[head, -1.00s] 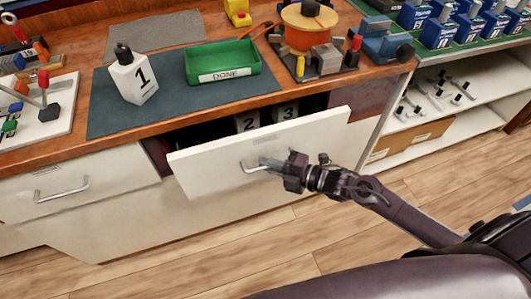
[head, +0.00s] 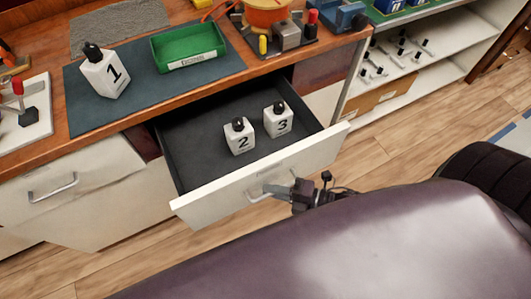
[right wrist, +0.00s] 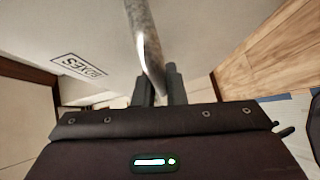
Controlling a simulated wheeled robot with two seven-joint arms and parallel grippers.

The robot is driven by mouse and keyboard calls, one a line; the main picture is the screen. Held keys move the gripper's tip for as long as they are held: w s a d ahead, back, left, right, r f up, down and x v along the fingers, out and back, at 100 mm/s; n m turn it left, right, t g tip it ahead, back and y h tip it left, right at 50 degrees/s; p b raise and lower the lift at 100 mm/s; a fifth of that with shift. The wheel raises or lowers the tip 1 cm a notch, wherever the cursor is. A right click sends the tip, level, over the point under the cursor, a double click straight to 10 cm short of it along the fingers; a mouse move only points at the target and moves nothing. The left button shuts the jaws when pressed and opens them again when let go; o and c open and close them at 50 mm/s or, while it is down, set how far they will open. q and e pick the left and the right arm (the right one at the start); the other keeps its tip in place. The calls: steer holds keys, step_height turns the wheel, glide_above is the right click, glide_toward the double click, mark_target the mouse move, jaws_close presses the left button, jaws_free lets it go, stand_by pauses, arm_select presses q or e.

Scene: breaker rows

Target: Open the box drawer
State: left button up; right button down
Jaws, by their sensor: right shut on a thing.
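The box drawer (head: 300,158) is pulled well out of the bench, and its dark inside is in plain view. In it stand two white boxes with black tops, number 2 (head: 239,142) and number 3 (head: 279,124). My right gripper (head: 278,190) is shut on the drawer's metal handle (head: 256,196) at the front panel. In the right wrist view the handle (right wrist: 146,45) passes between the fingers (right wrist: 160,88), and a label reading BOXES (right wrist: 79,66) shows on the white front. My left gripper is out of view.
A white box numbered 1 (head: 105,76) and a green tray (head: 188,48) stand on the dark mat (head: 150,99) above the drawer. A shut drawer with its own handle (head: 53,188) is at the left. White shelves (head: 420,75) are at the right.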

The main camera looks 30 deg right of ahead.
steer(key=shift+s+p, duration=0.5)
steer(key=shift+s, duration=1.15)
steer(key=c, duration=1.8)
jaws_free()
steer(key=shift+o, duration=0.2)
steer(key=v, duration=0.8)
